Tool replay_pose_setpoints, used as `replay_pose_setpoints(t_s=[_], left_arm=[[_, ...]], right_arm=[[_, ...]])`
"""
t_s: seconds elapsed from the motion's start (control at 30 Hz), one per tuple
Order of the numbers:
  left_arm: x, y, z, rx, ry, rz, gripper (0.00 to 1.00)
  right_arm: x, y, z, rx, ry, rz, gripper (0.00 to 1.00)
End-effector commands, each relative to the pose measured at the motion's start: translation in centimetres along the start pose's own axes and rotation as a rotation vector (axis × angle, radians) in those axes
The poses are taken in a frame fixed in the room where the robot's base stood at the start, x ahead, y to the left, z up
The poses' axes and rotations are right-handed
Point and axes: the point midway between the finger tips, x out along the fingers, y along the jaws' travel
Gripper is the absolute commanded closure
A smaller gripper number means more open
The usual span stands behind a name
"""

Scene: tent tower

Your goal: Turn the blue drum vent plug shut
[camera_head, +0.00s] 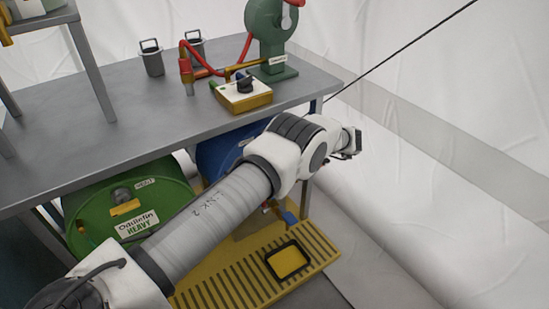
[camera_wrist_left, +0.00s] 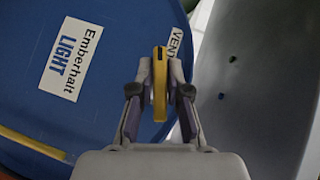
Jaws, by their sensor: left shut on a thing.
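The blue drum (camera_head: 217,152) lies under the bench in the head view, partly hidden behind my left arm. In the left wrist view its blue end (camera_wrist_left: 110,35) fills the left side, with an "Emberhalt LIGHT" label (camera_wrist_left: 70,62). The yellow vent plug handle (camera_wrist_left: 160,58) stands upright in that picture, partly covering a "VENT" label (camera_wrist_left: 177,43). My left gripper (camera_wrist_left: 161,85) is shut on this handle, one finger on each side. The plug's base is hidden behind the gripper. I cannot make out the left fingertips in the head view. My right gripper is not in view.
A green "Oduletin HEAVY" drum (camera_head: 150,190) lies left of the blue one. The grey bench top (camera_head: 130,100) is above, with a green pump (camera_head: 270,30) and a yellow box with a black knob (camera_head: 243,98). A slatted yellow pallet (camera_head: 225,290) holds a black-rimmed yellow tray (camera_head: 270,262).

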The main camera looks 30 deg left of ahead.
Motion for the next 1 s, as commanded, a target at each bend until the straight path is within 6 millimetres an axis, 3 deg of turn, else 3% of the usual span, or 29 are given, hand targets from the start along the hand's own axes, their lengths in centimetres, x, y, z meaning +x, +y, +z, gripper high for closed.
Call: replay_pose_setpoints(t_s=[0.03,0.1,0.4,1.0], left_arm=[[0.2,0.5,-0.3,0.013,0.009,-0.024,1.00],[0.2,0.4,-0.3,0.053,0.009,-0.064,1.00],[0.1,0.0,-0.4,0.174,0.010,-0.182,1.00],[0.0,-0.4,-0.5,0.215,0.013,-0.223,1.00]], right_arm=[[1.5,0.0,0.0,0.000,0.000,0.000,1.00],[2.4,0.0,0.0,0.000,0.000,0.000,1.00],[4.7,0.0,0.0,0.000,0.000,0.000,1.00],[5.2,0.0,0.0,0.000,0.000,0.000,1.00]])
